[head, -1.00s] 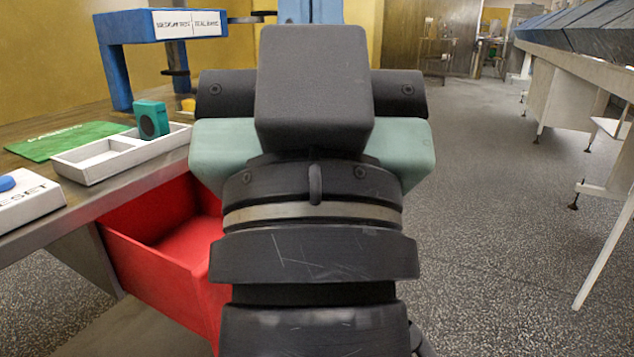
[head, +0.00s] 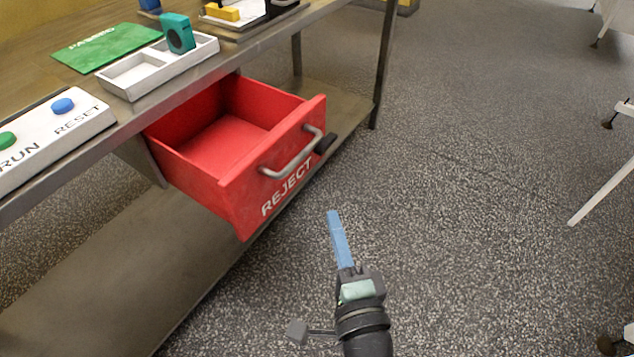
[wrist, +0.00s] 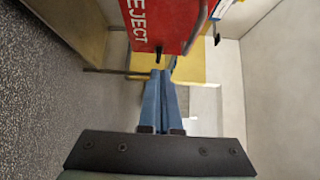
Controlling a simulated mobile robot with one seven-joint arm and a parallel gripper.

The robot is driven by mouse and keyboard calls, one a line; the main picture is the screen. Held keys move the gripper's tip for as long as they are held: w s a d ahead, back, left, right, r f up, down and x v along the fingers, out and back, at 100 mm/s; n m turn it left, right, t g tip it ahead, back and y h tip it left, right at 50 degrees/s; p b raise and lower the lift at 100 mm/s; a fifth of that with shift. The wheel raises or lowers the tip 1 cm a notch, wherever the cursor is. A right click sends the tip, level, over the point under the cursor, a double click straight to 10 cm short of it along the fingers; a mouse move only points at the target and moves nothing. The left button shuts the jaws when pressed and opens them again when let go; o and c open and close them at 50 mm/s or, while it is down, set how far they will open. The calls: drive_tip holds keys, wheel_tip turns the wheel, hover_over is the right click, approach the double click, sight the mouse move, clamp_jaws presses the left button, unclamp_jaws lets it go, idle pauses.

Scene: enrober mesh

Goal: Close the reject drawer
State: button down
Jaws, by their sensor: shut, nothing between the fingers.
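The red reject drawer (head: 245,195) hangs under the steel bench and stands pulled out, its empty-looking inside open to view. Its front carries a grey bar handle (head: 292,152) and the white word REJECT. The drawer front also shows in the wrist view (wrist: 165,22), at the top and turned sideways. My gripper (head: 333,214) has blue fingers, shut together and empty. In the head view it is to the right of and below the drawer front, apart from it. In the wrist view the closed fingers (wrist: 159,75) point toward the area just below the drawer front.
The bench (head: 225,58) holds a white RUN/RESET button box (head: 40,150), a green mat (head: 105,47), and a white divided tray (head: 130,92) with a teal part (head: 178,34). A bench leg (head: 383,65) stands behind the drawer. Open speckled floor lies to the right.

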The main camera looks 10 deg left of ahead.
drive_tip(key=a+x, duration=0.1)
drive_tip(key=x, duration=0.7)
drive_tip(key=s+a+x, duration=0.1)
drive_tip(key=x, duration=0.3)
drive_tip(key=shift+a+p, duration=0.3)
drive_tip(key=shift+a, duration=0.15)
